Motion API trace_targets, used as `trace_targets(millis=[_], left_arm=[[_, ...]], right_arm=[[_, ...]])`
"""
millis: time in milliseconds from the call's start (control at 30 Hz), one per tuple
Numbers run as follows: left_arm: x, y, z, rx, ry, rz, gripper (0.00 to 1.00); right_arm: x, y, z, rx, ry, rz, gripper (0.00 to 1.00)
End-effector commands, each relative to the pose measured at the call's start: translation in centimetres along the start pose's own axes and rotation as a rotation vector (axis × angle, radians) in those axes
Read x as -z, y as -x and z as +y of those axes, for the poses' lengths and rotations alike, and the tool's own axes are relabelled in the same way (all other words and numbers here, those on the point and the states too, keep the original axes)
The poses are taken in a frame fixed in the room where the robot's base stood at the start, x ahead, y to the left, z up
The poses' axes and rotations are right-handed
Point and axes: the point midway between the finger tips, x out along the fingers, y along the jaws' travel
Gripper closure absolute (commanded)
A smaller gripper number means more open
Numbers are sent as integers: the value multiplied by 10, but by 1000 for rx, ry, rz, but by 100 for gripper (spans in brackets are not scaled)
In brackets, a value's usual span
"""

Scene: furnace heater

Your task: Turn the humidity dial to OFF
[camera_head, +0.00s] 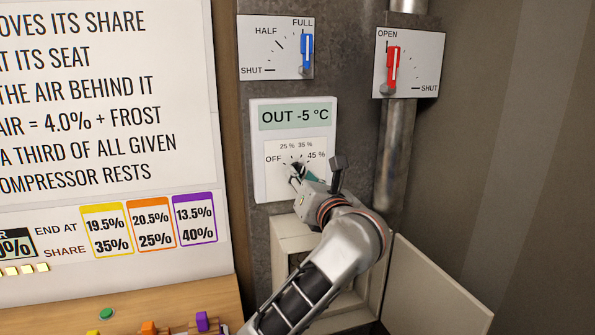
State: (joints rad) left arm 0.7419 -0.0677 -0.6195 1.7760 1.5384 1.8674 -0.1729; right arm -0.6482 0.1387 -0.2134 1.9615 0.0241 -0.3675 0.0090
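The humidity dial's plate (320,152) is on a white wall panel (262,187). Its marks read OFF at the left, 25 % and 35 % at the top and 45 % at the right. My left gripper (299,174) is at the dial, in front of its centre. It hides most of the knob, so I cannot tell where the dial points. A small teal piece (312,178) shows beside the gripper. I cannot tell whether the fingers are shut on the knob. My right gripper is not in view.
Above are a blue lever (306,50) at FULL and a red lever (393,68) near OPEN. A display (295,115) reads OUT -5 °C. Below, an open box (288,243) has its door (435,290) swung right. A wooden ledge (185,300) holds coloured pieces at lower left.

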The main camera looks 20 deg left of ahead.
Motion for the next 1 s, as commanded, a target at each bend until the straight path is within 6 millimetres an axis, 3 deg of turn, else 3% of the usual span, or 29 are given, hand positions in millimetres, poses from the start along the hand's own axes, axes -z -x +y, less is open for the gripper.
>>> trace_targets(millis=[233,333,567,1000], left_arm=[[0,0,0,0,0,0,74],[0,0,0,0,0,0,100],[0,0,0,0,4,0,100],[1,0,-1,0,138,-2,100]], right_arm=[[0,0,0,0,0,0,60],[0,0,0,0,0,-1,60],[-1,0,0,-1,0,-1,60],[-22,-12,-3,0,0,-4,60]])
